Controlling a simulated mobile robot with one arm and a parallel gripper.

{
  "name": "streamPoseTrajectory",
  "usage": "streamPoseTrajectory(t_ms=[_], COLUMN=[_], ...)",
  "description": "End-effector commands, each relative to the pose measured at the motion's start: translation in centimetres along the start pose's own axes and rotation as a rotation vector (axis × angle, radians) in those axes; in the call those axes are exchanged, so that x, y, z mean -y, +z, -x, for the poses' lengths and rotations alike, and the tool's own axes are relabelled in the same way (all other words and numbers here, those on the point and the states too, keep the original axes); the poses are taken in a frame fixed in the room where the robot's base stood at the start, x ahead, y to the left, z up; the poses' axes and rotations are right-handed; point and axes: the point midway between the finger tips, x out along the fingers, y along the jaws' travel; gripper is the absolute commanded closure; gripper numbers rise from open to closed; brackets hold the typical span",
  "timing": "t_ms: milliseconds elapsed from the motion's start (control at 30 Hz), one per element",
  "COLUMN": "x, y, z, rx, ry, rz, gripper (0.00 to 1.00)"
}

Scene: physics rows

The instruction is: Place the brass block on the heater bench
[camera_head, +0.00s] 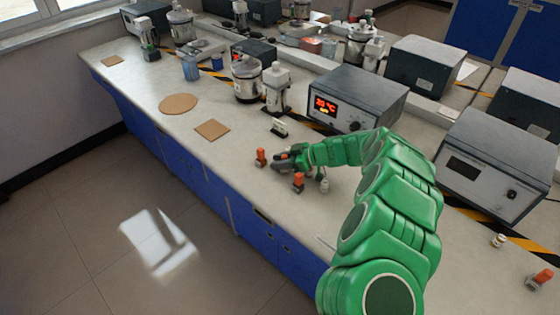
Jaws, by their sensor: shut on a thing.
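My green arm reaches in from the lower right over the pale worktop (220,158). My dark grey gripper (280,157) is low over it, near the front edge. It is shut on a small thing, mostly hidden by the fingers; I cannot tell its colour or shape. No brass block is clearly visible. A grey box (358,92) with a lit red temperature display stands behind the gripper; I cannot tell whether it belongs to the heater bench. Small orange-topped items stand left (261,157) and in front (298,181) of the gripper, very close to it.
A small white item (324,185) stands right of the gripper. A dark and white piece (279,127) lies behind it. A square brown mat (212,129) and round mat (178,104) lie bare at left. Another box (495,170), a little jar (498,240) and an orange-topped item (540,280) are at right.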

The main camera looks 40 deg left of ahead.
Motion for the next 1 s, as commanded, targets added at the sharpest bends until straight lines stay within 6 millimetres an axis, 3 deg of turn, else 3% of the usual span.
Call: streamPoseTrajectory(t_ms=[367,400,533,900,1000], x=[-0.1,-0.1,-0.1,-0.1,-0.1], y=[0.2,0.2,0.2,-0.1,-0.1], z=[-0.1,-0.1,-0.1,0.0,0.9], rx=[0.000,0.000,0.000,0.000,0.000], ry=[0.001,0.001,0.001,0.002,0.003], rz=[0.001,0.001,0.001,0.001,0.001], gripper=[1.00,0.63,0.43,0.43,0.43])
